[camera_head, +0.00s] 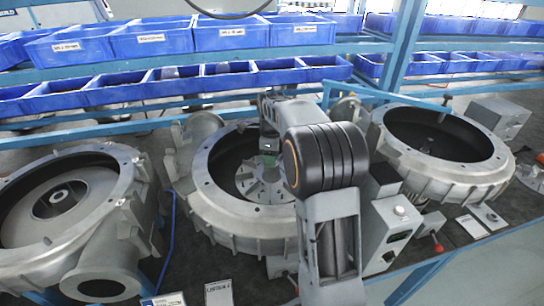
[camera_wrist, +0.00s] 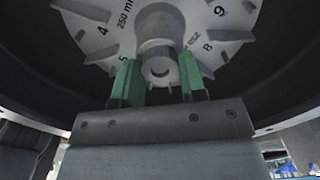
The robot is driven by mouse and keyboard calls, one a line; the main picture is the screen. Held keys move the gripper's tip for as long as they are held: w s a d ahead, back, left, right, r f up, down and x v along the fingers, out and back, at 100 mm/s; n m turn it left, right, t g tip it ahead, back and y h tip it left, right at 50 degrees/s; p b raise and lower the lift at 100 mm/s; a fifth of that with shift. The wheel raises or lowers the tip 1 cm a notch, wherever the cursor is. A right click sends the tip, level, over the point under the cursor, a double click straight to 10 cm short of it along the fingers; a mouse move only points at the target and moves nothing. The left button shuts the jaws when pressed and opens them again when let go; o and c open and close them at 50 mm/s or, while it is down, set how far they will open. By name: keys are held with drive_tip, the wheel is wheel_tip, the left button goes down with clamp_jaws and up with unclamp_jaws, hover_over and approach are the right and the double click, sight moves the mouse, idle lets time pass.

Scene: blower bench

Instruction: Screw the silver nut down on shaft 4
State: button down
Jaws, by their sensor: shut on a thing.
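In the wrist view, the green fingers of my gripper (camera_wrist: 160,80) stand on both sides of a small silver ring-shaped part, the nut (camera_wrist: 160,68), and are shut on it. It sits at the end of the central shaft hub (camera_wrist: 157,24), in front of a grey finned disc (camera_wrist: 98,25) with printed numbers. I cannot tell how far down the thread the nut is. In the head view, my gripper (camera_head: 269,158) reaches down into the middle round blower housing (camera_head: 215,205). The nut and shaft are hidden there behind the gripper and arm.
Other grey housings stand at left (camera_head: 125,180) and right (camera_head: 400,155), close to the middle one. A grey control box (camera_head: 385,235) stands right of my arm. Blue bins (camera_head: 150,38) fill the racks behind. The housing wall surrounds my gripper.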

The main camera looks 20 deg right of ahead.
drive_tip(key=m, duration=0.3)
drive_tip(key=shift+m, duration=0.3)
drive_tip(key=m, duration=0.4)
drive_tip(key=c, duration=1)
unclamp_jaws()
